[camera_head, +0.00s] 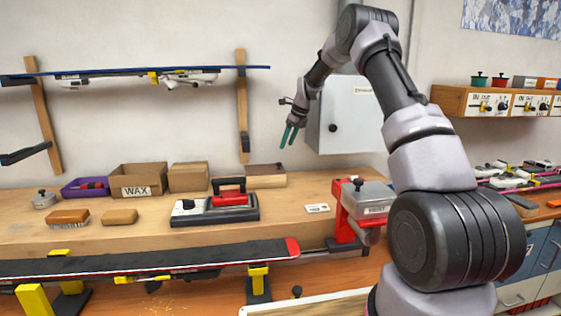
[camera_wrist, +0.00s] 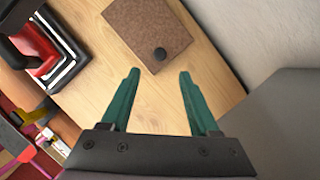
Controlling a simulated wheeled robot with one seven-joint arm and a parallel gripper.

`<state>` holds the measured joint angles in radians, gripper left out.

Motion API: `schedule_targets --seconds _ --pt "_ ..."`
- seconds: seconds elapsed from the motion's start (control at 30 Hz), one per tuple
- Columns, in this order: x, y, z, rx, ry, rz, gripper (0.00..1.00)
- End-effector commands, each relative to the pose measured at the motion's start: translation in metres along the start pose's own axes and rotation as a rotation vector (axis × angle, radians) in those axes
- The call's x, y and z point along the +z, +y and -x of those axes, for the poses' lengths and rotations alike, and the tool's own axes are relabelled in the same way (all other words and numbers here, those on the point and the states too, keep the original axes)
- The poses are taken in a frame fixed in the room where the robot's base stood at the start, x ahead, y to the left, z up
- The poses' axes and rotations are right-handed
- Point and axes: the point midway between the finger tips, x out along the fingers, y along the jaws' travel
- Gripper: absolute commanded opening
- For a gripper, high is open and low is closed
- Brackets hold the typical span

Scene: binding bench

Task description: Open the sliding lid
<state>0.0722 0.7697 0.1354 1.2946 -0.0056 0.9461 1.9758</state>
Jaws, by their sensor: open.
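A small wooden box with a darker brown flat lid (camera_head: 265,169) stands at the back of the bench, near the wall. In the wrist view the speckled brown lid (camera_wrist: 140,28) shows from above, with a round black knob (camera_wrist: 159,54) near its lower edge. The lid covers the box top, and the inside is hidden. My gripper (camera_head: 289,137) is open and empty, with green fingers pointing down, above the bench and a little right of the box. In the wrist view its fingertips (camera_wrist: 159,72) lie on both sides below the knob, apart from it.
A red and black waxing iron (camera_head: 229,198) on its base stands left and in front of the box. Cardboard boxes (camera_head: 188,177) stand to its left. A grey wall cabinet (camera_head: 346,115) is close to my gripper. A red vise (camera_head: 346,207) stands at the right.

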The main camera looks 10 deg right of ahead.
Motion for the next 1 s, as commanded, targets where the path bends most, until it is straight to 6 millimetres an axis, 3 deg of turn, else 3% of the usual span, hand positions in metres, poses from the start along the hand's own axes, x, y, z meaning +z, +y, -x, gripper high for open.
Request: schedule_targets --seconds 0.3,0.5,0.9,0.93,1.0 --pt "-0.001 0.001 -0.06 0.002 0.001 0.003 0.62" --pt "-0.001 0.001 -0.086 0.001 0.001 0.003 0.62" --pt "0.0 0.001 -0.094 0.0 0.0 0.003 0.62" --pt "0.0 0.001 -0.094 0.0 0.0 0.003 0.54" --pt "0.0 0.001 -0.094 0.0 0.0 0.003 0.27"
